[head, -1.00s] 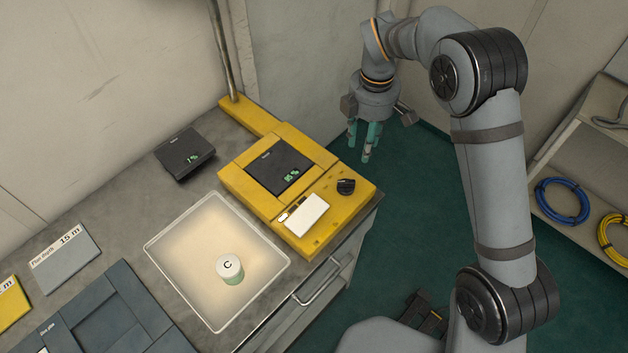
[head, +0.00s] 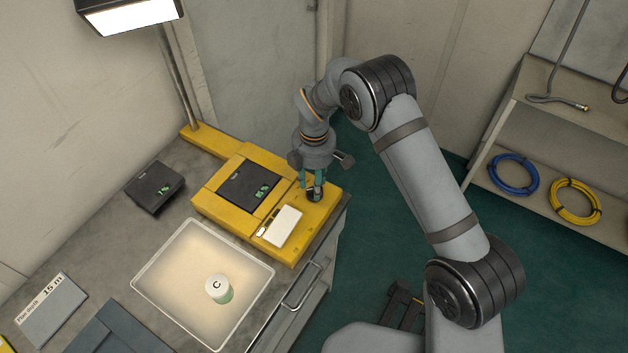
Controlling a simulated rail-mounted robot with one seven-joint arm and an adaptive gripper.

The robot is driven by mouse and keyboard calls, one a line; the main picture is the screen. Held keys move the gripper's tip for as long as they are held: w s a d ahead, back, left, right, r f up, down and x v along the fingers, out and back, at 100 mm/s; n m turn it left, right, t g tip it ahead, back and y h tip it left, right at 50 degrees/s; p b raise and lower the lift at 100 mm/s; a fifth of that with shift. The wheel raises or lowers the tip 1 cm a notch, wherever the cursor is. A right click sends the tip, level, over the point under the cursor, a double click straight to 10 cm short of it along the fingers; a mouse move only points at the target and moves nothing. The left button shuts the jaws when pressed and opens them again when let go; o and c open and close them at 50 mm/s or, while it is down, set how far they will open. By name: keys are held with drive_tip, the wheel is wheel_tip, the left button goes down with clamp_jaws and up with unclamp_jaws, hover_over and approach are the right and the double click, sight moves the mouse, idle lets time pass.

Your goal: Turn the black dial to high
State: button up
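The black dial (head: 314,195) sits on the right part of the yellow panel (head: 318,218), to the right of a white block. My gripper (head: 313,186) points down directly over the dial, with its green fingers around or just above it. The fingers hide part of the dial, and its pointer and markings are too small to read. I cannot tell whether the fingers touch the dial or how far they are closed.
A white block (head: 282,226) and a black module (head: 249,186) are on the yellow panel. A lit tray (head: 152,284) holds a white container marked C (head: 218,288). A black box (head: 155,187) lies at the left. A lamp (head: 128,16) stands behind.

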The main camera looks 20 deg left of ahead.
drive_tip(key=shift+f, duration=0.1)
drive_tip(key=shift+c, duration=0.9)
clamp_jaws()
